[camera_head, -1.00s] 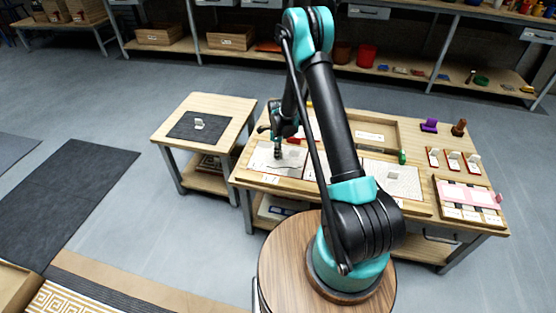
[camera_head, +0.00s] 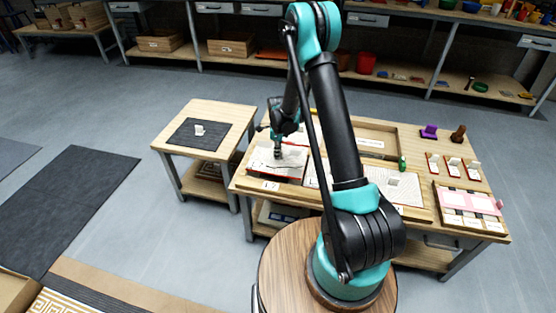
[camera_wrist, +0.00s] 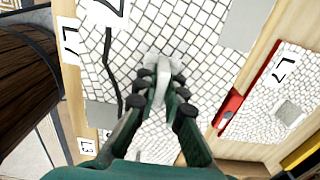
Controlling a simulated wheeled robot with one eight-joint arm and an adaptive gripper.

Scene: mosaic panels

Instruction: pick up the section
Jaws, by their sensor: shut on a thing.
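The section (camera_head: 263,161) is a panel of small white stones with a dark wavy line, at the left end of the long table. In the wrist view the section (camera_wrist: 205,55) spreads under my gripper. My gripper (camera_head: 278,155) is over it, and in the wrist view its fingers (camera_wrist: 160,90) are closed on the upright pale handle (camera_wrist: 158,62) in its middle. The section appears a little above its wooden tray, with red showing along its lower edge in the head view. Its underside is hidden.
Another white mosaic panel (camera_head: 398,187) lies right of my arm. Several small handled pieces (camera_head: 453,163) and a pink panel (camera_head: 467,198) are at the right. A side table at left carries a dark mat (camera_head: 187,138) with a small pale piece (camera_head: 199,130).

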